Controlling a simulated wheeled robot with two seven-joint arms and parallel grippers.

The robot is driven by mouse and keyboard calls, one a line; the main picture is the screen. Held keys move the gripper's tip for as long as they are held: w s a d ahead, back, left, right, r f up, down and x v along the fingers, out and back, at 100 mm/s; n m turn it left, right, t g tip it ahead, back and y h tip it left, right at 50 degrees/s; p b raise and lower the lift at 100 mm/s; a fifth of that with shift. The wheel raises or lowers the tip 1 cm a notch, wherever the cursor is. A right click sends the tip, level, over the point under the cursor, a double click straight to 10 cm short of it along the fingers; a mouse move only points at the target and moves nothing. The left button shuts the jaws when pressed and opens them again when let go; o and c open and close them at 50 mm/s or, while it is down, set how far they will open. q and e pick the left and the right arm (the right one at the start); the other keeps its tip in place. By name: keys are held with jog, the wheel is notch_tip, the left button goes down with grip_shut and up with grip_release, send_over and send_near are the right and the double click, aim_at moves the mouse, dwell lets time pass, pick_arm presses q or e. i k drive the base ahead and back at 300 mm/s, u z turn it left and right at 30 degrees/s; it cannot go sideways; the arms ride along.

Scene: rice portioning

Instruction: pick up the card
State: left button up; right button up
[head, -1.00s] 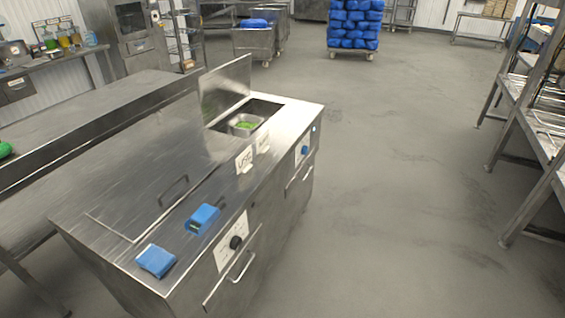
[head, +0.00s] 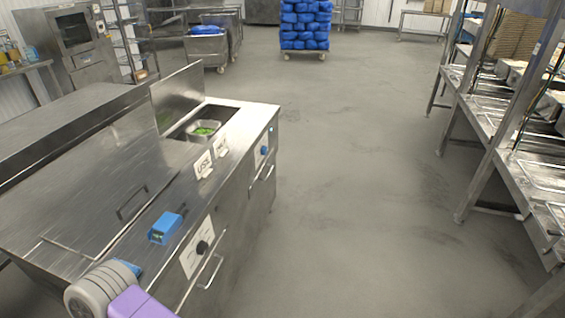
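Two small white cards with dark lettering stand side by side on the right edge of the steel counter (head: 137,209). The nearer card (head: 204,164) appears to read "USE". The farther card (head: 221,147) is just behind it, and its lettering is too small to read. A grey and purple part of my arm shows at the bottom left, nearer than the cards and well apart from them. Neither of my grippers is in view.
A blue device (head: 165,227) lies on the counter nearer than the cards. Another blue item (head: 127,268) is partly hidden behind my arm. A metal pan (head: 204,131) with green contents sits in the counter's well. The floor (head: 340,220) to the right is clear, up to steel racks (head: 480,120).

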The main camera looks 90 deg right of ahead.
aim_at(202, 168)
jog(key=z, duration=1.35)
jog(key=i, duration=0.15)
